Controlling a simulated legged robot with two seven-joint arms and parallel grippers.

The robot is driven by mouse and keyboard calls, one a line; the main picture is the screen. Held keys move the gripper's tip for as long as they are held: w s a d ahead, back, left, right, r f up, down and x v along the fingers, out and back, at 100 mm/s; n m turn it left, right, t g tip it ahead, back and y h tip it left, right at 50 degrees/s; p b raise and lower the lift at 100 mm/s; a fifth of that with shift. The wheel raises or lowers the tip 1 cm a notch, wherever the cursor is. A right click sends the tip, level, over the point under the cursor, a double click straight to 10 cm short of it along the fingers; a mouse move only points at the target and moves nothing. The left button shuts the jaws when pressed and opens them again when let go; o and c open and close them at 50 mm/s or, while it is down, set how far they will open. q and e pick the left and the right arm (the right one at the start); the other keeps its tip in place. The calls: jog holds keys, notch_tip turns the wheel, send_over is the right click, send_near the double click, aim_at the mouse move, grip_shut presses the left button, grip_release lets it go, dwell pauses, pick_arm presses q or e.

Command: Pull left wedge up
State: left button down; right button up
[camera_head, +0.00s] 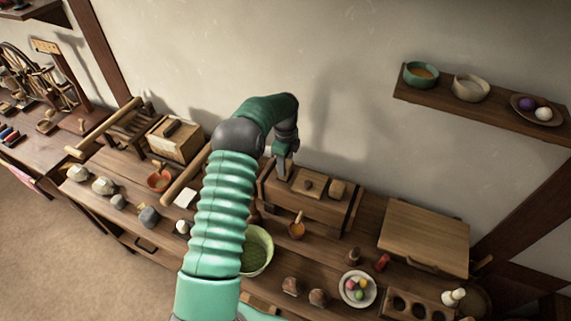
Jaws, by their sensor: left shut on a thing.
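A wooden press box (318,210) stands on the bench against the wall, right of my left arm. On its top sit a block with a knob (309,186) in the middle and a small light wooden block (338,188) at the right. My left gripper (282,161) points down over the left end of the box top. It is shut on the left wedge, which is mostly hidden by the fingers; how far it stands out of the box I cannot tell. My right gripper is not in view.
A green bowl (258,251) stands in front of the box, partly behind my arm. A small orange-brown cup with a handle (296,230) is close to the box front. A wooden board (425,236) lies at the right. A shelf (495,116) with bowls hangs above.

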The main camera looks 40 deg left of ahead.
pick_arm(q)
jog(key=c, duration=0.9)
grip_release()
jog(key=shift+w+a+r, duration=0.1)
jog(key=shift+a+r, duration=0.05)
jog(key=shift+r, duration=0.1)
jog(key=shift+c, duration=0.2)
jog(key=shift+o, duration=0.9)
jog(key=shift+f, duration=0.1)
notch_tip(320, 180, up, 17)
jog(key=shift+f, duration=0.15)
